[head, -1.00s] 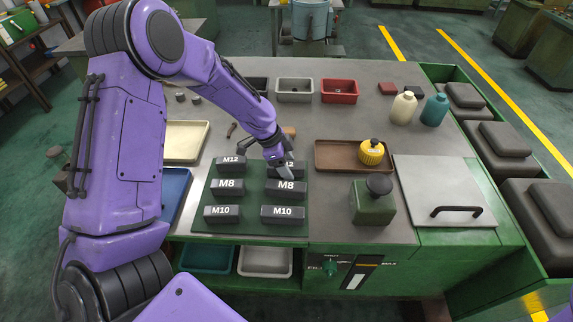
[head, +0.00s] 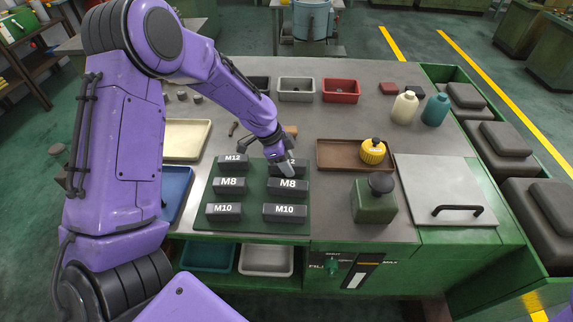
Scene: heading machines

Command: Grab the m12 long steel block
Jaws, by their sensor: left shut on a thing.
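Several dark steel blocks with white labels lie in two columns on a green mat (head: 257,227). The right column holds the longer blocks. The long M12 block (head: 298,170) is at its back and is partly hidden by my left gripper (head: 286,170). The gripper comes down over it from behind and is shut on it. The block still looks level with the mat; I cannot tell whether it is lifted. The shorter M12 block (head: 233,164) lies to its left. The long M8 block (head: 288,188) lies just in front. My right gripper is out of view.
The M8 (head: 228,186), M10 (head: 224,212) and long M10 (head: 285,213) blocks share the mat. Small bins (head: 297,90) line the back.

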